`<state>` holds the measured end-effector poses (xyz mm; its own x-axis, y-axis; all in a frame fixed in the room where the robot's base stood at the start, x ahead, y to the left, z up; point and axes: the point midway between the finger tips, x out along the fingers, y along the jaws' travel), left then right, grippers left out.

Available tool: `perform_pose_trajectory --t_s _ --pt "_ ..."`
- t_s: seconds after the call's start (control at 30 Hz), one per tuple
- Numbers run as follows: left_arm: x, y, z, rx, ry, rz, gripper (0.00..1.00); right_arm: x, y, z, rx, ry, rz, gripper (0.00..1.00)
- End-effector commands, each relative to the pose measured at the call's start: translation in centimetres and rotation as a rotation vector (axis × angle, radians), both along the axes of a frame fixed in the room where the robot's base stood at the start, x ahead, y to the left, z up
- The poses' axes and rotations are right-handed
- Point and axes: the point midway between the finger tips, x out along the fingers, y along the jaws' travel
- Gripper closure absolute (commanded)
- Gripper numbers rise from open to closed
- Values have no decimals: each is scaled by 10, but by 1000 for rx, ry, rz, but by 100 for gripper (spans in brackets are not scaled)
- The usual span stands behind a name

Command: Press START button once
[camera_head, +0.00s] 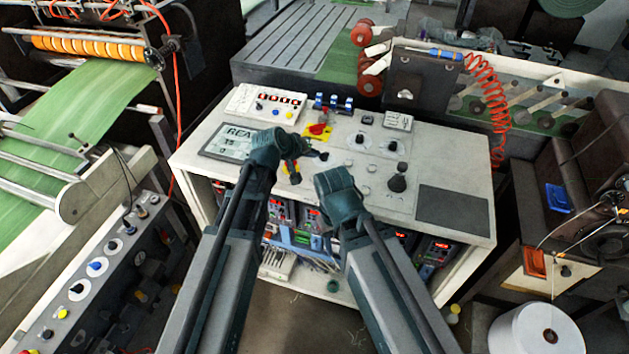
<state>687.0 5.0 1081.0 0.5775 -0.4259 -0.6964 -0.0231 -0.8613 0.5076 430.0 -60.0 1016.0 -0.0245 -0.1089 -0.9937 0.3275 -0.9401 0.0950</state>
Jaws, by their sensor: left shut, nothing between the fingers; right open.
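A pale control desk (213,118) stands in the middle with several buttons, knobs and a display (226,140) whose visible text begins "REA". A red mushroom button on a yellow plate (318,129) is near its centre. No label reading START is legible, so I cannot tell which button it is. My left gripper (318,155) is shut and empty over the desk top, just below the red button in the picture; contact cannot be told. My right gripper (337,182) is open near the desk's front edge, its fingers mostly hidden by its wrist. My arms hide part of the panel.
A white box with red displays (265,104) and blue switches (334,103) stand at the desk's back. A black knob (397,184) and dark pad (452,207) are at its right. A red coiled hose (490,100) hangs behind. Another button panel (95,265) is at lower left.

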Motion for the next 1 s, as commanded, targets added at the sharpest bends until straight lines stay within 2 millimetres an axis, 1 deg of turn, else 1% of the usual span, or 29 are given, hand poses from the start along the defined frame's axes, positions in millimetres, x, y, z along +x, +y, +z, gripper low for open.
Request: perform_pose_trajectory --t_s 0.03,0.17,0.4,0.53,0.7,1.0 --pt "0 0 -9 0 0 0 100 0 0 -9 0 0 0 50" --pt "0 0 -25 0 0 0 100 0 0 -25 0 0 -1 50" --pt "0 0 -59 0 0 0 100 0 0 -59 0 0 -2 50" --pt "0 0 -73 0 0 0 100 0 0 -73 0 0 -2 50" --pt "0 0 -79 0 0 0 100 0 0 -79 0 0 -2 50" --pt "0 0 -78 0 0 0 100 0 0 -78 0 0 -2 50"
